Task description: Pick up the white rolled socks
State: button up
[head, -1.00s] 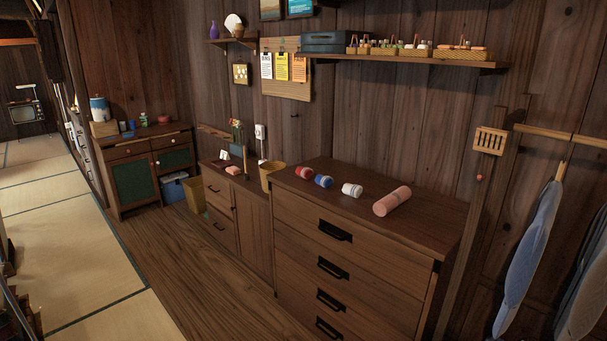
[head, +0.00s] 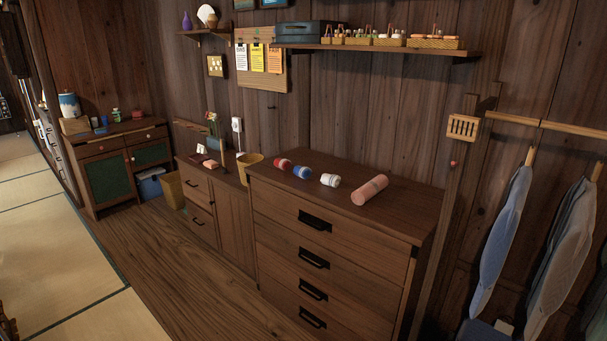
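The white rolled socks (head: 330,180) lie on top of the brown wooden dresser (head: 345,227), near the middle of its top. To their left lie a blue and white roll (head: 302,172) and a red roll (head: 283,163). To their right lies a larger pink roll (head: 369,190). The rolls are apart from one another. My gripper is not in view.
A wall shelf (head: 385,50) with small baskets hangs above. Blue garments (head: 502,240) hang at the right. Bare wooden floor (head: 170,270) lies in front.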

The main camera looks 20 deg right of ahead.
aim_at(333, 181)
jog(key=u, duration=0.75)
jog(key=i, duration=3.15)
